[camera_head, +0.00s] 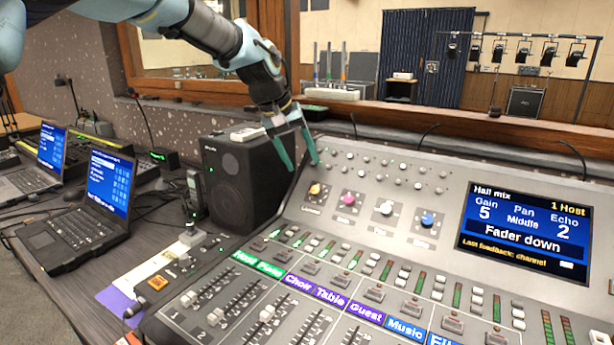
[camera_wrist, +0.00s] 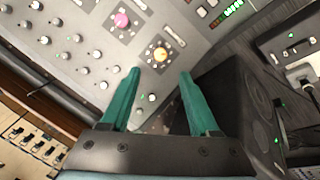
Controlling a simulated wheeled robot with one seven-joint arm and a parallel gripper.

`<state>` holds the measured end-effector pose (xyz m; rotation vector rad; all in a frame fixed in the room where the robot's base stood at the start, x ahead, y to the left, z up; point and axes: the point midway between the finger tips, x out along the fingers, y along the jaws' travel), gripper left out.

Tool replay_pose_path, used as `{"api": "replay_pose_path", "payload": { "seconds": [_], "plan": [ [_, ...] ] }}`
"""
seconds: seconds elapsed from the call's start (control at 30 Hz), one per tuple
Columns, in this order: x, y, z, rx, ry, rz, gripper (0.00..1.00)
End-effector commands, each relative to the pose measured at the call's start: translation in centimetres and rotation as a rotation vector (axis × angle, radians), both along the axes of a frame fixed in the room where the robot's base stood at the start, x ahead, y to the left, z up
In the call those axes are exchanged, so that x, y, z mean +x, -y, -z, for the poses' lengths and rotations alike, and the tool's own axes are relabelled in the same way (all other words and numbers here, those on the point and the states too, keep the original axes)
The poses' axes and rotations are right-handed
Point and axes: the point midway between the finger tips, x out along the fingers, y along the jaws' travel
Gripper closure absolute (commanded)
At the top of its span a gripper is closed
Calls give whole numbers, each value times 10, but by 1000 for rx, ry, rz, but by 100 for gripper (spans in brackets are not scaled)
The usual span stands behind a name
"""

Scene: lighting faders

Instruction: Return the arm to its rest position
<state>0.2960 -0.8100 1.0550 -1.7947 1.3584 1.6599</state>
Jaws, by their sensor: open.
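My gripper (camera_head: 303,166) hangs above the upper left corner of the mixing console (camera_head: 335,215), beside the black speaker (camera_head: 245,175). Its two teal fingers are apart with nothing between them. In the wrist view, my gripper (camera_wrist: 159,78) points at the console near the yellow knob (camera_wrist: 161,54), with the pink knob (camera_wrist: 122,19) further off. In the head view, the yellow knob (camera_head: 315,190) is just below the fingertips. The fingers look clear of the knobs, but the exact gap cannot be told. My arm reaches in from the upper left.
A console screen (camera_head: 525,232) reads "Fader down". Faders (camera_head: 236,299) line the front of the console. Two laptops (camera_head: 98,205) stand at the left. A window ledge (camera_head: 450,118) runs behind the console. Open air lies above the console's middle.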

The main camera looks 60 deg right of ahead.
Motion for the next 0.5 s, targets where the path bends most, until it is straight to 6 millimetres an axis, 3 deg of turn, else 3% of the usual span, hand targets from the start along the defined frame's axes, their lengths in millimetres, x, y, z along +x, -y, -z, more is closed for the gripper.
{"api": "replay_pose_path", "payload": {
  "seconds": [0.2,0.5],
  "plan": [
    [2,-5,-11,0,0,0,38],
    [2,-5,-12,0,0,0,38]
  ]
}}
